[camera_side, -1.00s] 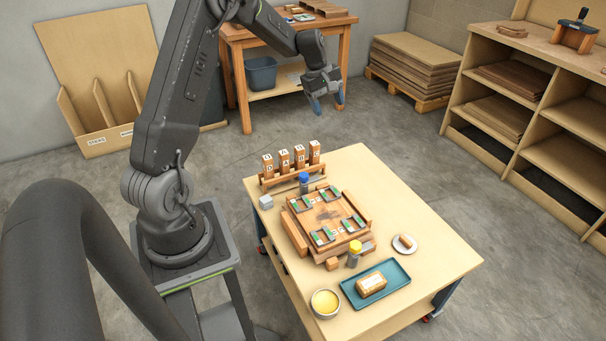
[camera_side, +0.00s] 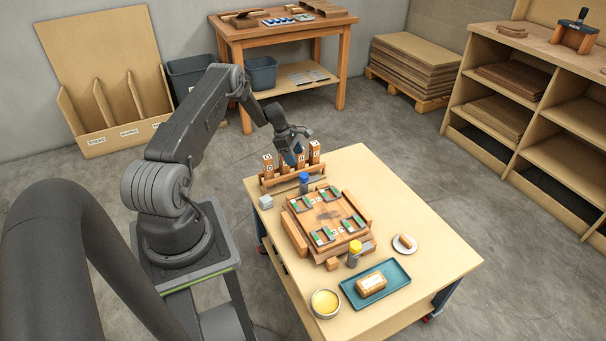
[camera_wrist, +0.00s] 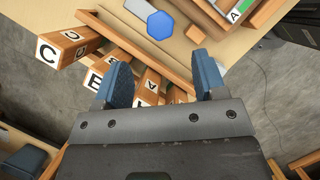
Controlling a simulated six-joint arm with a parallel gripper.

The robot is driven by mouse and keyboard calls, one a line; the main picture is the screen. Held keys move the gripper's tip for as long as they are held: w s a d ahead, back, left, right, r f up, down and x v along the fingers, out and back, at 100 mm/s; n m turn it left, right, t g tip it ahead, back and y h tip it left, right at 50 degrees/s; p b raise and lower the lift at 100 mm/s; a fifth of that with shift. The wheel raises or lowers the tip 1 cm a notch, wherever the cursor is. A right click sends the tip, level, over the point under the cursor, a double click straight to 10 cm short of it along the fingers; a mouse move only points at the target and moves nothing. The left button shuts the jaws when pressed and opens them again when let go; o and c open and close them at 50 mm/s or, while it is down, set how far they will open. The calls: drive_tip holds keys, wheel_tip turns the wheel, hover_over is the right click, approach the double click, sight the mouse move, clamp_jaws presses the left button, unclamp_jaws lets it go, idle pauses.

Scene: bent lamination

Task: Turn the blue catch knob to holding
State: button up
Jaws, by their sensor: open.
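The blue catch knob (camera_side: 303,177) stands at the back left corner of the wooden press form (camera_side: 328,215) on the table. In the wrist view the knob (camera_wrist: 160,25) shows from above as a blue hexagon, ahead of and between the fingertips. My gripper (camera_side: 292,158) is above the rack of lettered blocks, behind the knob and apart from it. In the wrist view my gripper (camera_wrist: 162,72) has its two blue fingers spread with nothing held between them. Which setting the knob points to cannot be read.
Lettered wooden blocks (camera_side: 268,163) stand upright in a rack right under my gripper. A yellow knob (camera_side: 355,247) stands at the form's front. The table's right side is clear.

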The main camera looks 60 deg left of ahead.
sight(304, 174)
drive_tip(key=x, duration=0.8)
drive_tip(key=shift+d+f, duration=0.1)
drive_tip(key=shift+f, duration=0.25)
drive_tip(key=shift+c, duration=0.3)
drive_tip(key=c, duration=0.9)
drive_tip(key=shift+o, duration=0.2)
drive_tip(key=shift+w+m, duration=0.1)
drive_tip(key=shift+m, duration=0.6)
drive_tip(key=o, duration=0.9)
drive_tip(key=shift+g, duration=0.3)
